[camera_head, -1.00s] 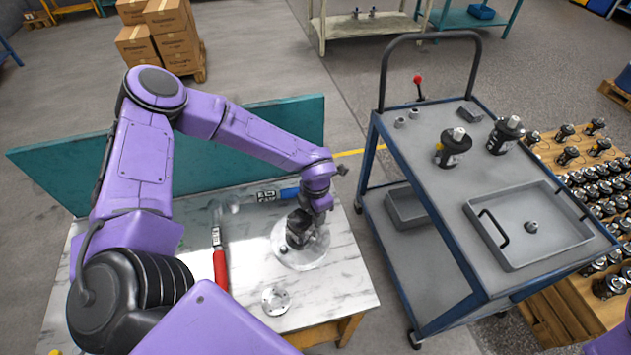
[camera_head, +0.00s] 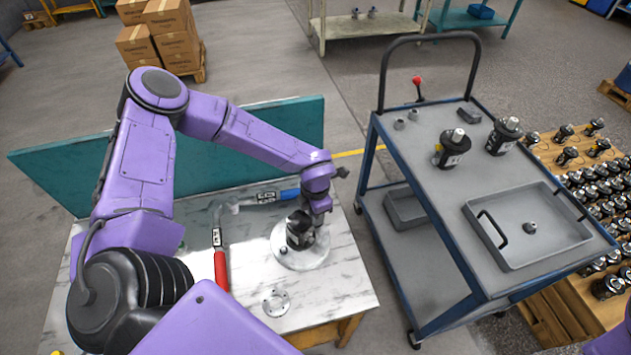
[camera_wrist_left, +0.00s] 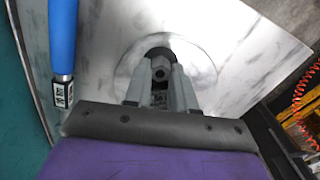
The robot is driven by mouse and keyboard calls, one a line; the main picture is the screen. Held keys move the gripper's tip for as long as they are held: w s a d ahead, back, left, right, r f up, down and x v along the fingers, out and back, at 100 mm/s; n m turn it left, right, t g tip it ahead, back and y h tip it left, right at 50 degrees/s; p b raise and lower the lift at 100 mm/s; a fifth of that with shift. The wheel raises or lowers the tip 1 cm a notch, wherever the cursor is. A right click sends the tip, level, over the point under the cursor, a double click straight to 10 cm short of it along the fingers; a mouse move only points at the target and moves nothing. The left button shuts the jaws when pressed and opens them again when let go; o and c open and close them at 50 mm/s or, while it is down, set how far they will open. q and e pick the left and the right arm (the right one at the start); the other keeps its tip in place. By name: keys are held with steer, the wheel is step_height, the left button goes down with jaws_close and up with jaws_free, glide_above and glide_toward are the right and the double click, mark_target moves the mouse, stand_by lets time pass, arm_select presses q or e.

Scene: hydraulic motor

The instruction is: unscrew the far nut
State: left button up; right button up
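A dark motor (camera_head: 300,230) stands on a round metal plate (camera_head: 292,262) on the marble-look workbench. My left gripper (camera_head: 308,222) points down over it; the arm partly hides it in the head view. In the left wrist view, the two grey fingers of my left gripper (camera_wrist_left: 161,72) stand apart on either side of a grey hexagonal nut (camera_wrist_left: 160,74) on the motor. I see no clear contact between fingers and nut. Which nut this is cannot be told. My right gripper is out of view.
A red-handled tool (camera_head: 220,265) and a blue-handled tool (camera_head: 288,194) lie on the bench. A small flange (camera_head: 276,301) lies near its front edge. The cart (camera_head: 445,225) holds two motors and a tray (camera_head: 510,262) with a small grey part (camera_head: 530,228).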

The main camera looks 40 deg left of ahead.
arm_select(q)
steer(key=shift+o, duration=0.4)
steer(key=shift+r+m+p, duration=0.15)
steer(key=shift+m+p, duration=0.3)
steer(key=shift+m, duration=0.05)
jaws_close()
jaws_free()
